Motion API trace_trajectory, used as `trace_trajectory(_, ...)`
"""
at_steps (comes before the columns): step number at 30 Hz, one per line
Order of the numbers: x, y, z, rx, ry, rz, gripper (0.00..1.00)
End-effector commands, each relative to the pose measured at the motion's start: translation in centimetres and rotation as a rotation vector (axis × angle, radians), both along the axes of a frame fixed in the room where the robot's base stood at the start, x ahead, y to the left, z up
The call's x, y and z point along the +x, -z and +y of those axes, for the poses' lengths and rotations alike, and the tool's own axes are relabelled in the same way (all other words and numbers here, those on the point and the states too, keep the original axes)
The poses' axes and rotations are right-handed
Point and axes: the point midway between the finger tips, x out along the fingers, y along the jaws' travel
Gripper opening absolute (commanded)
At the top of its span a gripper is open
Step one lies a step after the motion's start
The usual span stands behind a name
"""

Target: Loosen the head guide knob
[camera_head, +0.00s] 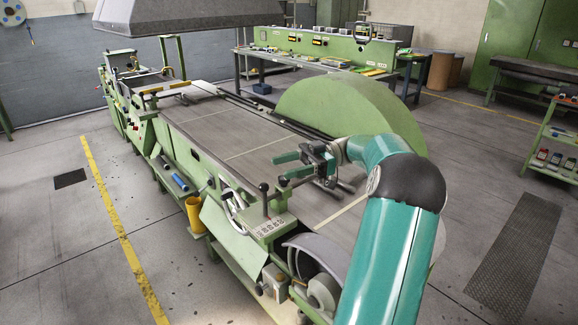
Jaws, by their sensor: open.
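My gripper (281,170) is at the end of my teal arm, over the near end of the long green machine. Its two green fingers point left and are apart, with nothing clearly held between them. A small black knob (264,187) stands on an upright post just left of and below the lower finger. It appears apart from the fingers, but depth is hard to judge. I cannot tell for certain whether it is the head guide knob. A dark rounded piece by the lower fingertip is too small to identify.
The machine's flat grey bed (235,125) runs away to the back left. A handwheel (234,212) is on its near side. A large green rounded guard (350,110) stands behind my gripper. A yellow cylinder (195,214) is at the left side. Floor on both sides is mostly clear.

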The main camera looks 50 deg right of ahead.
Motion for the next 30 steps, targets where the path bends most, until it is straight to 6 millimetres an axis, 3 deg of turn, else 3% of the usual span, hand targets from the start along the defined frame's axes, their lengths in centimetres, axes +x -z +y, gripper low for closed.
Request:
trace_trajectory(10, 0.0, 0.0, 0.1, 0.002, 0.007, -0.003, 0.56)
trace_trajectory(14, 1.0, 0.8, 0.2, 0.032, 0.116, -0.039, 0.56)
trace_trajectory(17, 2.3, 2.4, -0.4, 0.066, 0.322, -0.088, 0.56)
trace_trajectory(20, 3.0, 4.8, -2.2, 0.078, 0.607, -0.113, 0.56)
trace_trajectory(24, 1.6, 9.0, -5.7, 0.047, 0.987, -0.076, 0.56)
trace_trajectory(30, -1.1, 12.5, -8.3, 0.001, 1.246, -0.004, 0.56)
